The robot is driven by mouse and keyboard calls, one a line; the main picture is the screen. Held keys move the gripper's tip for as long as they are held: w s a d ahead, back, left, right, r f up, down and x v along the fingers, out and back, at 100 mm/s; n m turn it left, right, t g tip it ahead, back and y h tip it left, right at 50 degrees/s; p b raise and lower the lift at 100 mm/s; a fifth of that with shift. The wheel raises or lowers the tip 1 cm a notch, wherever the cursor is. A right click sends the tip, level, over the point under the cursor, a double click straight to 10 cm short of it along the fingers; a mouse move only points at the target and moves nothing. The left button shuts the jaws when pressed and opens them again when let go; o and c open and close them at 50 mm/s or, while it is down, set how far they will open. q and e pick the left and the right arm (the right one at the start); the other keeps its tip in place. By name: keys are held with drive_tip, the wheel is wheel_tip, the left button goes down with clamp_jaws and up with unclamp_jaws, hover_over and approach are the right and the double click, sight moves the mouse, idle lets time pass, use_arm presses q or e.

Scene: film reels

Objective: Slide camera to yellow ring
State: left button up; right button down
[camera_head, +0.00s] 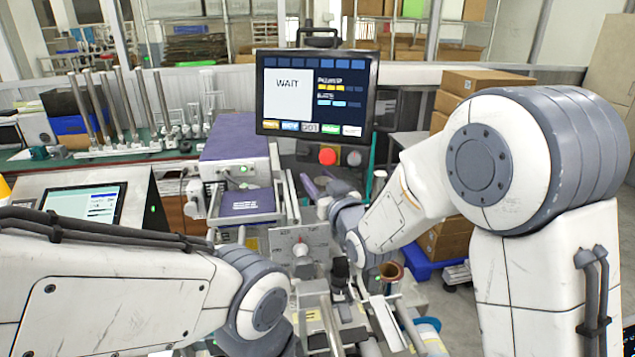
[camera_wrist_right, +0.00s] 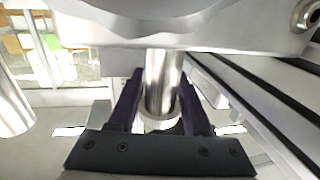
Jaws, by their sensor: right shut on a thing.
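In the right wrist view the dark fingers of my right gripper (camera_wrist_right: 160,112) are shut on an upright shiny metal post (camera_wrist_right: 163,78). The post hangs below a pale metal body (camera_wrist_right: 180,25), and a pale band circles its lower end. I cannot tell whether this body is the camera. In the head view my right gripper (camera_head: 340,272) is small and partly hidden among machine parts, in front of a grey plate with a knob (camera_head: 301,249). I cannot make out a yellow ring for certain. My left arm crosses the lower left, and its gripper does not show.
A monitor reading WAIT (camera_head: 315,95) stands behind, with a red button (camera_head: 327,156) below it. A purple-topped box (camera_head: 236,160) is left of the button. Metal rails and a brown cup-like part (camera_head: 391,271) crowd the lower middle. Cardboard boxes (camera_head: 480,82) stand at the back right.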

drive_tip(key=shift+f, duration=0.5)
use_arm(q)
drive_tip(key=shift+f, duration=0.35)
use_arm(e)
drive_tip(key=c, duration=0.6)
unclamp_jaws()
drive_tip(key=shift+r, duration=0.15)
drive_tip(key=shift+s, duration=0.1)
drive_tip(key=shift+s+d, duration=0.2)
drive_tip(key=shift+s, duration=0.1)
use_arm(q)
wheel_tip(320, 180, down, 3)
drive_tip(key=b, duration=0.3)
drive_tip(key=shift+f, duration=0.15)
use_arm(e)
drive_tip(key=v, duration=0.9)
drive_tip(key=shift+s+d, duration=0.1)
drive_tip(key=shift+s, duration=0.2)
